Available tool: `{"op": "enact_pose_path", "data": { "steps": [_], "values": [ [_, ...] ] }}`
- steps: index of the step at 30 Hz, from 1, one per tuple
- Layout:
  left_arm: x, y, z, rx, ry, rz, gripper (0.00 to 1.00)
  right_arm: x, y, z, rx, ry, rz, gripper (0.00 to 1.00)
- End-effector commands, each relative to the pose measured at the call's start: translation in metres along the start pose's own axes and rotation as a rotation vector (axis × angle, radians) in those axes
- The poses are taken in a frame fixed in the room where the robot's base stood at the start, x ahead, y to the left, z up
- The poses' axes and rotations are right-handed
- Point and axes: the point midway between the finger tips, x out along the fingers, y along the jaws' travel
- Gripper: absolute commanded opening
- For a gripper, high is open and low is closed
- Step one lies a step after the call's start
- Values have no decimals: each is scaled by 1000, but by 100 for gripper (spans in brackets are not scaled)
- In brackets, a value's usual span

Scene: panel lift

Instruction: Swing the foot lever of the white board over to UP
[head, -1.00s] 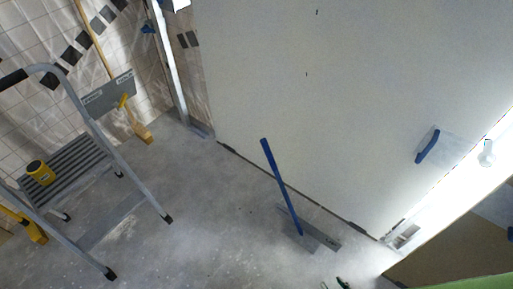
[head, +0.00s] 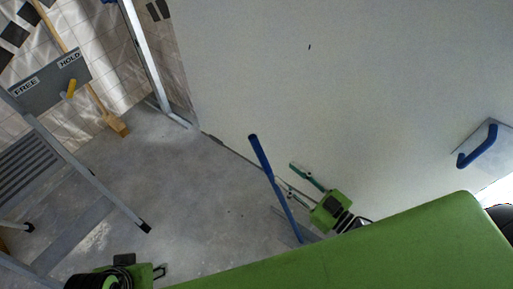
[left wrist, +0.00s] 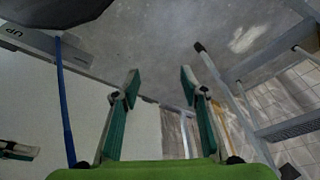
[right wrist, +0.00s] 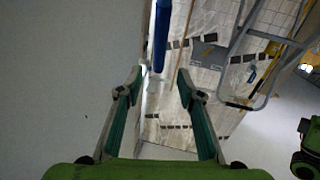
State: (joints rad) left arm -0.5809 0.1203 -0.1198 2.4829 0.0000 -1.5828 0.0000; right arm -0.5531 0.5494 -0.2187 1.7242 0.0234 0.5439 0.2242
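The foot lever (head: 274,185) is a long blue bar at the bottom of the white board (head: 330,80), its top leaning left in the head view. My right gripper (head: 286,172) is open beside the lever, its fingers pointing at it. In the right wrist view the blue bar (right wrist: 161,35) appears just beyond the gap between the open fingertips, and they look apart from it. My left gripper (head: 160,272) is low at the left, over the floor; in the left wrist view its fingers (left wrist: 160,71) are open and empty. A plate marked UP (left wrist: 20,38) shows there, by the lever's foot.
A grey step ladder (head: 85,170) stands at the left. A grey plate marked FREE and HOLD (head: 50,82) carries a yellow lever. A broom (head: 117,126) leans on the tiled wall. A blue handle (head: 477,147) is on the board's right. Floor between ladder and board is clear.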

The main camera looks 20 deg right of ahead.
Motion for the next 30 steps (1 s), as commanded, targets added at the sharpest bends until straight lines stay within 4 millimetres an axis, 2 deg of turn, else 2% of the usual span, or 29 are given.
{"op": "enact_pose_path", "data": {
  "steps": [10,15,21,30],
  "values": [
    [14,0,4,0,0,0,40,73,1,1,-3,3,2,34],
    [18,3,-20,3,95,4,40,104,1,1,-2,1,2,34],
    [18,6,-44,6,185,9,40,121,1,2,-2,-2,2,34],
    [17,6,-50,7,209,10,40,126,1,1,-1,-3,2,34]
  ]
}}
